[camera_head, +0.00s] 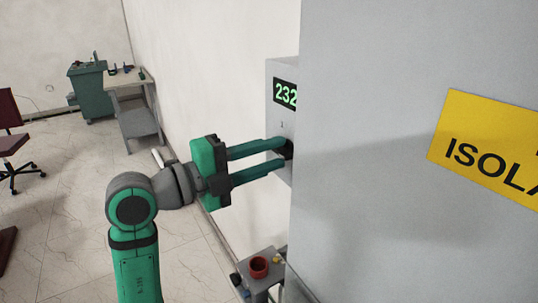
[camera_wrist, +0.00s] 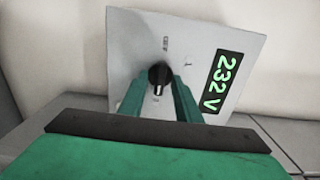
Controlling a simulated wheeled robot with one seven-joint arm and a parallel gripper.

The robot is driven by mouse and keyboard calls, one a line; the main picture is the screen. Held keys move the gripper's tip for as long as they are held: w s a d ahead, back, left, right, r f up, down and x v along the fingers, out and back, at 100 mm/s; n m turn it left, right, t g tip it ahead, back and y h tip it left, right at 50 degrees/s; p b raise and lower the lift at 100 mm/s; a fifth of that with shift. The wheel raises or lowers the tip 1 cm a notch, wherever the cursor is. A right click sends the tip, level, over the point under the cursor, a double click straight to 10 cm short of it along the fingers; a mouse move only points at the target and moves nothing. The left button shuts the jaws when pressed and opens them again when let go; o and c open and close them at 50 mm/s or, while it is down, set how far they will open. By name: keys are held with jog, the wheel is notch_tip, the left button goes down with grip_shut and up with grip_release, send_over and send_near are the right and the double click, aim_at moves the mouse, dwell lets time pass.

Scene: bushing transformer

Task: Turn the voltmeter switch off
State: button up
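The voltmeter is a grey box (camera_head: 283,126) on the side of a large grey cabinet. Its green display reads 232 in the head view and 232 V (camera_wrist: 222,82) in the wrist view. The switch is a black round knob (camera_head: 289,149) below the display, also seen in the wrist view (camera_wrist: 159,75), with a pale mark on its handle. My gripper (camera_head: 283,153) reaches to the panel, its two green fingers apart, one on each side of the knob. In the wrist view the fingertips (camera_wrist: 160,88) flank the knob closely; contact is not clear.
The grey cabinet (camera_head: 390,200) with a yellow sign (camera_head: 490,145) fills the right side. A small stand with a red button (camera_head: 259,267) is below my gripper. A workbench (camera_head: 130,80) and chair (camera_head: 12,140) stand far left; the floor between is open.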

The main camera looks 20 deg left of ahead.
grip_shut()
